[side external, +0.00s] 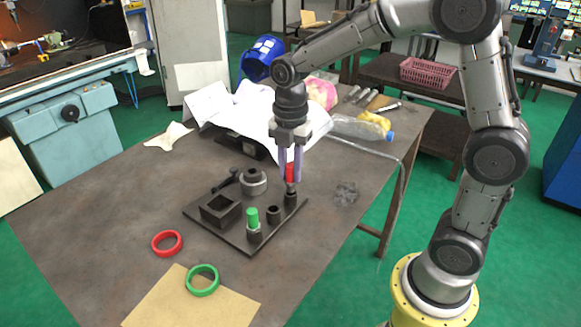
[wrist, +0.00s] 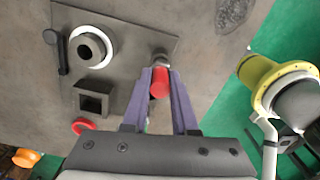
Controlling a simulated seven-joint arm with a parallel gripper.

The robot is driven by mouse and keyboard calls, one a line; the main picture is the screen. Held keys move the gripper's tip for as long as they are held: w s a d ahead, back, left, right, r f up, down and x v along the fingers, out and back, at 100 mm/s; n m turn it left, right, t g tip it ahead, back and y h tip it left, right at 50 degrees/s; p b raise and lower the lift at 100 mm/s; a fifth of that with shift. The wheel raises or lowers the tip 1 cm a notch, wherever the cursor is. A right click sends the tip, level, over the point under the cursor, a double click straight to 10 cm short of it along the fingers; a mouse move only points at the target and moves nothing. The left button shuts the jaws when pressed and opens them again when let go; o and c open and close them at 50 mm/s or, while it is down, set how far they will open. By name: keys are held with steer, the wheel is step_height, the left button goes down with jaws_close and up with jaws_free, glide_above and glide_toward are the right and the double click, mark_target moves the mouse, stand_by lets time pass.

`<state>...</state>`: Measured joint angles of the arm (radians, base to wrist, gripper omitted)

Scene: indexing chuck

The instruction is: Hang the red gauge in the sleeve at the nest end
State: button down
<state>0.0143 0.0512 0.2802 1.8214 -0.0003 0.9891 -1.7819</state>
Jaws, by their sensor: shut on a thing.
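My gripper (side external: 290,165) is shut on the red gauge (side external: 290,173), which is upright. In the wrist view the red gauge (wrist: 160,83) sits between the two purple fingers. Its grey lower part is at the mouth of the far-right black sleeve (side external: 291,199) on the dark base plate (side external: 225,236). I cannot tell whether it is inside or just above. A middle sleeve (side external: 273,213) looks empty. The near sleeve (side external: 254,234) holds a green gauge (side external: 252,216). The square nest (side external: 220,208) stands left of the sleeves.
The round chuck (side external: 253,181) and a black lever (side external: 226,181) stand at the plate's back. A red ring (side external: 167,243) and a green ring (side external: 202,280) lie in front, near brown paper (side external: 180,305). Papers and a bottle (side external: 360,129) lie behind my gripper.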

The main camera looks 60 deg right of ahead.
mark_target(290, 180)
steer(key=shift+f, duration=1.55)
stand_by(0.7)
steer(key=c, duration=0.6)
jaws_free()
steer(key=shift+r, duration=0.1)
step_height(290, 180, up, 14)
steer(key=shift+f, duration=0.15)
